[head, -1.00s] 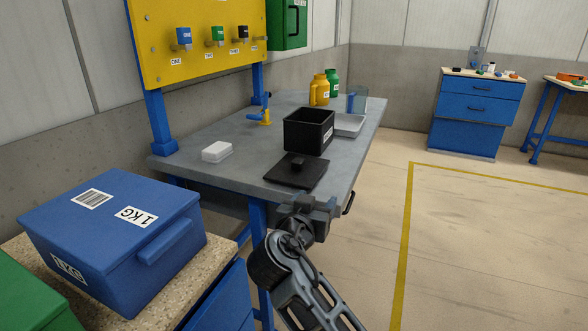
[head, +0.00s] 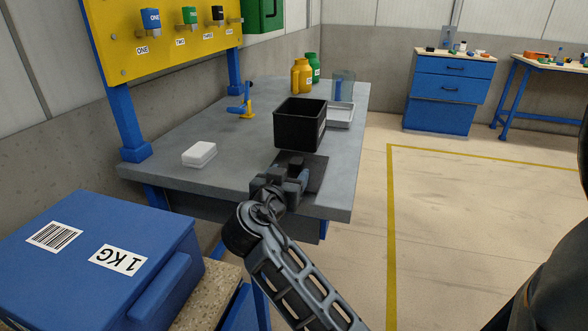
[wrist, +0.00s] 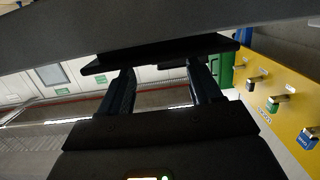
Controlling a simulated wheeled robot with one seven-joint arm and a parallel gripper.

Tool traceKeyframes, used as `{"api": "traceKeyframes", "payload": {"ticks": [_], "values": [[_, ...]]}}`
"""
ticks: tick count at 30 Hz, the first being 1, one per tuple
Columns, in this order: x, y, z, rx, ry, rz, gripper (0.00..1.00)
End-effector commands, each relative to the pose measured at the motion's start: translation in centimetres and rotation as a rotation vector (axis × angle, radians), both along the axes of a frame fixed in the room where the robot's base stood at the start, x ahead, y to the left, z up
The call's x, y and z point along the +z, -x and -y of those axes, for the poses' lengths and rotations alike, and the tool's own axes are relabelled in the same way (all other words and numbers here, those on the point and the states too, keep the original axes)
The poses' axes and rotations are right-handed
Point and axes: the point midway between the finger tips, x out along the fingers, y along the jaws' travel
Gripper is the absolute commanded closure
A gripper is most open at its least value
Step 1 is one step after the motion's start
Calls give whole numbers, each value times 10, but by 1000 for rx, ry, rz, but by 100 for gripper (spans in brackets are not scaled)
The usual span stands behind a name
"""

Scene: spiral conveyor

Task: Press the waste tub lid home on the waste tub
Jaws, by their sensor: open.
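The waste tub (head: 299,126) is a black, open-topped square box standing on the grey workbench. The waste tub lid (head: 316,173) is a flat black plate lying on the bench at the near side of the tub, apart from it. My gripper (head: 291,173) is at the lid and hides much of it in the head view, including its knob. In the wrist view the lid (wrist: 160,50) shows as a dark plate at the tips of my open fingers. Whether the knob lies between the fingers is unclear.
A white block (head: 199,154) lies left on the bench (head: 235,165). A grey tray (head: 340,117), yellow jar (head: 301,76), green jar (head: 313,68) and blue-and-yellow fixture (head: 242,107) stand farther back. A blue crate (head: 100,255) is at near left.

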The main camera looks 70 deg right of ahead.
Motion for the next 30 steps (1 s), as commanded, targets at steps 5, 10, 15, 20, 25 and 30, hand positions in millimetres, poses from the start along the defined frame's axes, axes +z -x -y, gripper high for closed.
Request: {"api": "traceKeyframes", "payload": {"ticks": [5, 10, 15, 20, 25, 30], "values": [[2, -2, 20, -2, 1, 1, 36], [1, -4, 45, -2, 0, 1, 36], [-3, -5, 56, 0, 0, 1, 36], [-3, -6, 57, 1, 0, 1, 36], [-3, -6, 56, 1, 0, 1, 47], [-3, -6, 56, 1, 0, 1, 63]]}}
